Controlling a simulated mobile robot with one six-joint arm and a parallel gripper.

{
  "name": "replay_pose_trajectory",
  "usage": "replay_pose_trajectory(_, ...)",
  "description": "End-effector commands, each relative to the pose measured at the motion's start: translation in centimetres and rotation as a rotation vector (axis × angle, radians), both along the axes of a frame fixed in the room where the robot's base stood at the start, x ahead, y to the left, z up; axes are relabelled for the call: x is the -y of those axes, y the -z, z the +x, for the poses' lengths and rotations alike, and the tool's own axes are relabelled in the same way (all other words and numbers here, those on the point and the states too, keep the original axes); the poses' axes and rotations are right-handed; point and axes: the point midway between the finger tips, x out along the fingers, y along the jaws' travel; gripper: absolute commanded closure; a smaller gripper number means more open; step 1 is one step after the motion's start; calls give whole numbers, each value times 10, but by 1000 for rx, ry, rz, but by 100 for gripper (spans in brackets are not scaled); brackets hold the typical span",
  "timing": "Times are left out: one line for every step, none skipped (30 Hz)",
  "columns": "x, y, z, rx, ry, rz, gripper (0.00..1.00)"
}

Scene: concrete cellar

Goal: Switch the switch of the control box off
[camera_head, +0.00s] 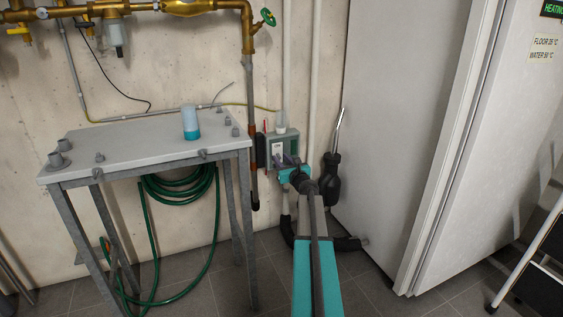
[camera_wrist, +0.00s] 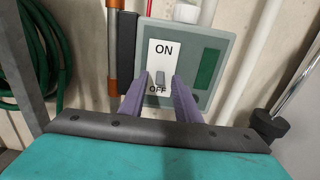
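The control box (camera_head: 283,142) is a grey-green box on the wall, right of the table. In the wrist view the box (camera_wrist: 222,48) fills the upper middle, with a white plate marked ON above and OFF below and a dark green panel at right. A small grey switch (camera_wrist: 160,78) sits low on the plate, between the two words and just above OFF. I cannot tell its exact position. My gripper (camera_wrist: 158,82) is open, its two purple fingers apart on either side of the switch. In the head view my gripper (camera_head: 292,162) reaches the box front; contact is unclear.
A grey metal table (camera_head: 130,145) with a blue-white cup (camera_head: 190,122) stands left. A green hose (camera_head: 180,190) hangs beneath it. A copper pipe (camera_head: 252,130) runs beside the box. A black-handled tool (camera_head: 330,180) and a tall white cabinet (camera_head: 400,110) are to the right.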

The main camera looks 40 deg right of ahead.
Motion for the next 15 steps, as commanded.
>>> replay_pose_trajectory(0,0,1,0,0,0,70)
replay_pose_trajectory(0,0,1,0,0,0,70)
replay_pose_trajectory(0,0,1,0,0,0,70)
replay_pose_trajectory(0,0,1,0,0,0,70)
replay_pose_trajectory(0,0,1,0,0,0,70)
replay_pose_trajectory(0,0,1,0,0,0,70)
replay_pose_trajectory(0,0,1,0,0,0,70)
replay_pose_trajectory(0,0,1,0,1,0,70)
replay_pose_trajectory(0,0,1,0,1,0,72)
replay_pose_trajectory(0,0,0,0,1,0,77)
replay_pose_trajectory(1,0,0,0,1,0,82)
replay_pose_trajectory(1,0,0,0,1,0,89)
replay_pose_trajectory(1,0,0,0,1,0,94)
replay_pose_trajectory(1,0,0,0,1,0,99)
replay_pose_trajectory(1,0,0,0,1,0,100)
